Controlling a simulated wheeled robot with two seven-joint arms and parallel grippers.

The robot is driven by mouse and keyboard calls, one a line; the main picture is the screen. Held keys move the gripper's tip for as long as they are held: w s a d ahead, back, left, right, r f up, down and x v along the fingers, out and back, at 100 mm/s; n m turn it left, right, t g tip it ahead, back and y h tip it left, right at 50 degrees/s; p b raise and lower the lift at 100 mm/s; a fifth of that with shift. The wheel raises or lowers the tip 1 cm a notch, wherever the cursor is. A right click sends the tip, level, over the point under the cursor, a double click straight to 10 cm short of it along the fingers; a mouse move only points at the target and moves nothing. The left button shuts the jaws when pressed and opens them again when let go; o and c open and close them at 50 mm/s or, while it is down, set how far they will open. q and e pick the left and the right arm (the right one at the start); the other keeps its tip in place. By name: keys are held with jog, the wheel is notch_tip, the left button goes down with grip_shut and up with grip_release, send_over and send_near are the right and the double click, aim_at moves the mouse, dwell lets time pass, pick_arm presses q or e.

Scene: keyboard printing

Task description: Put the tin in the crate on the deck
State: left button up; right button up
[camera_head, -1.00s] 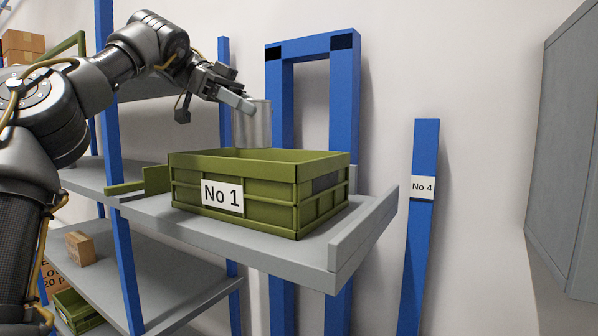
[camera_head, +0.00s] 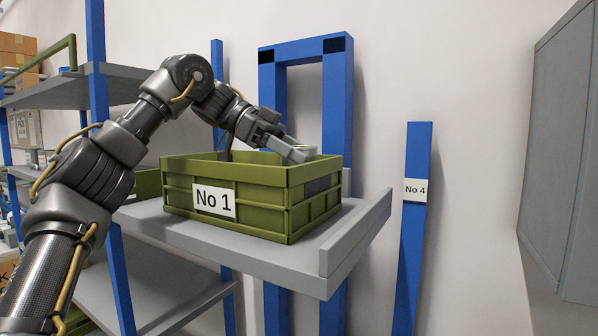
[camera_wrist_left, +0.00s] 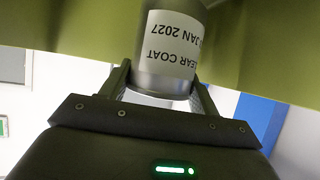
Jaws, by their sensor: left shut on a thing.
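The tin (camera_wrist_left: 165,80) is a silver cylinder with a white label reading "CLEAR COAT" and "JAN 2027", upside down in the left wrist view. In the head view only its top (camera_head: 303,151) shows above the crate's rim. My left gripper (camera_head: 296,152) is shut on the tin and holds it low inside the green crate (camera_head: 262,213) marked "No 1". The crate stands on the grey deck (camera_head: 255,255). The crate's walls hide the tin's lower part, so I cannot tell whether it touches the crate's floor. My right gripper is not in view.
A raised grey lip (camera_head: 355,232) edges the deck on the right. Blue posts (camera_head: 337,100) stand behind the crate, and another blue post (camera_head: 107,170) stands at the left.

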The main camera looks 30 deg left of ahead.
pick_arm(q)
jog(key=shift+d+f, duration=0.2)
jog(key=shift+f, duration=0.8)
jog(key=shift+w+a+f, duration=0.1)
jog(key=shift+w+f, duration=0.05)
jog(key=shift+f, duration=0.65)
jog(key=o, duration=1.2)
jog(key=shift+o, duration=0.2)
jog(key=shift+r, duration=0.1)
jog(key=shift+s+a+r, duration=0.1)
jog(key=shift+s+a, duration=0.05)
jog(key=shift+s, duration=0.05)
jog(key=v, duration=0.6)
jog(key=shift+a+r, duration=0.2)
jog(key=shift+a, duration=0.15)
jog(key=shift+s, duration=0.1)
